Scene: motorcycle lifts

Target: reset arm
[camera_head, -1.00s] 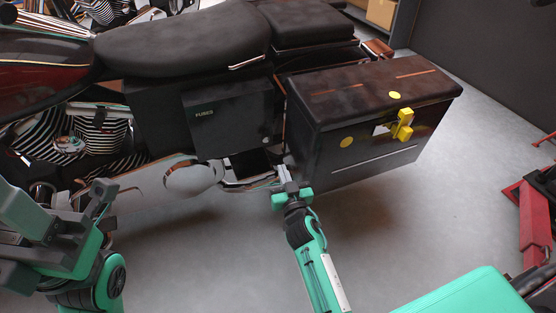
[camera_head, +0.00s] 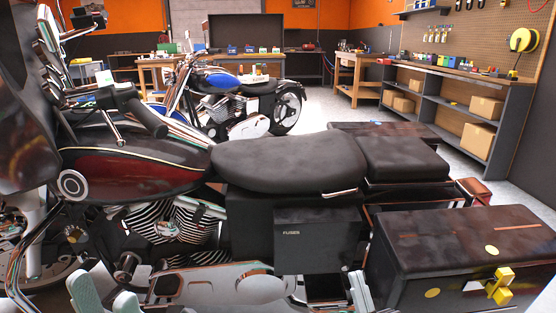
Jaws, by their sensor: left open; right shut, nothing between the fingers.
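Two pale grey-green finger parts of my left gripper (camera_head: 103,293) show at the bottom left, apart from each other, in front of the near motorcycle's (camera_head: 290,165) engine. Nothing shows between them. The tip of my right gripper (camera_head: 361,291) shows at the bottom edge, shut and empty, beside the left end of the dark side case (camera_head: 450,245). I cannot tell whether it touches the case. Both arms behind the grippers are out of view below.
The near motorcycle, with a black box marked FUSES (camera_head: 315,241), fills the front. A yellow latch piece (camera_head: 502,283) is on the case. Behind stand a blue motorcycle (camera_head: 228,95), a workbench (camera_head: 358,78) and shelves with cardboard boxes (camera_head: 478,140). Grey floor lies between them.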

